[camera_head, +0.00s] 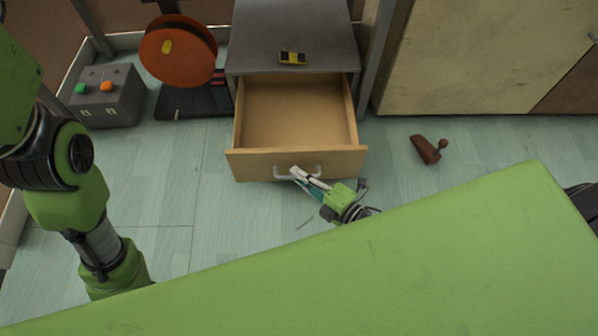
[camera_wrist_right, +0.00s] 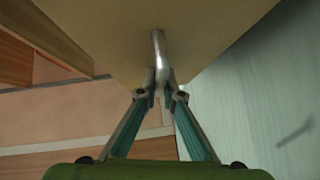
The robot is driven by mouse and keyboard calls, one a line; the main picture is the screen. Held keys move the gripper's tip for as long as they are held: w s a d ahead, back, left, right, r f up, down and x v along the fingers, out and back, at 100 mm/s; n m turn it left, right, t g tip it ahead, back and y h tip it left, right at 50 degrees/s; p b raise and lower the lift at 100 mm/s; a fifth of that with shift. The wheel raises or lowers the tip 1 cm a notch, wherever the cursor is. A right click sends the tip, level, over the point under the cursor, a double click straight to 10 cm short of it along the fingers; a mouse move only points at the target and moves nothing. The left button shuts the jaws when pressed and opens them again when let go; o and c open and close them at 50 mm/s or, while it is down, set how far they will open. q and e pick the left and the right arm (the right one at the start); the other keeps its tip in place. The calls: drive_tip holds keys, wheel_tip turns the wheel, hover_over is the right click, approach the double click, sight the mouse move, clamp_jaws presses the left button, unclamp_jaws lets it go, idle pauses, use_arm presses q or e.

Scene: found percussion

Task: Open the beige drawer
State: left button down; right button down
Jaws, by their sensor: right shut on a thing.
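The beige drawer (camera_head: 297,163) stands pulled well out of a grey cabinet (camera_head: 290,35) in the head view, and its inside looks empty. A pale metal handle (camera_head: 311,170) is on its front. In the right wrist view, the fingers (camera_wrist_right: 160,85) close on the handle bar (camera_wrist_right: 160,50) under the drawer front (camera_wrist_right: 215,30). My left arm comes in from the left, but its gripper is out of view.
A yellow and black object (camera_head: 293,58) lies on the cabinet top. A grey box with green and orange buttons (camera_head: 108,94) and an orange round object (camera_head: 178,50) stand left. A brown wooden object (camera_head: 426,149) lies on the floor at right. Floor around the drawer is mostly clear.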

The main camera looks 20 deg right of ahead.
drive_tip(key=c, duration=2.4)
unclamp_jaws()
drive_tip(key=shift+c, duration=0.2)
drive_tip(key=v, duration=1.2)
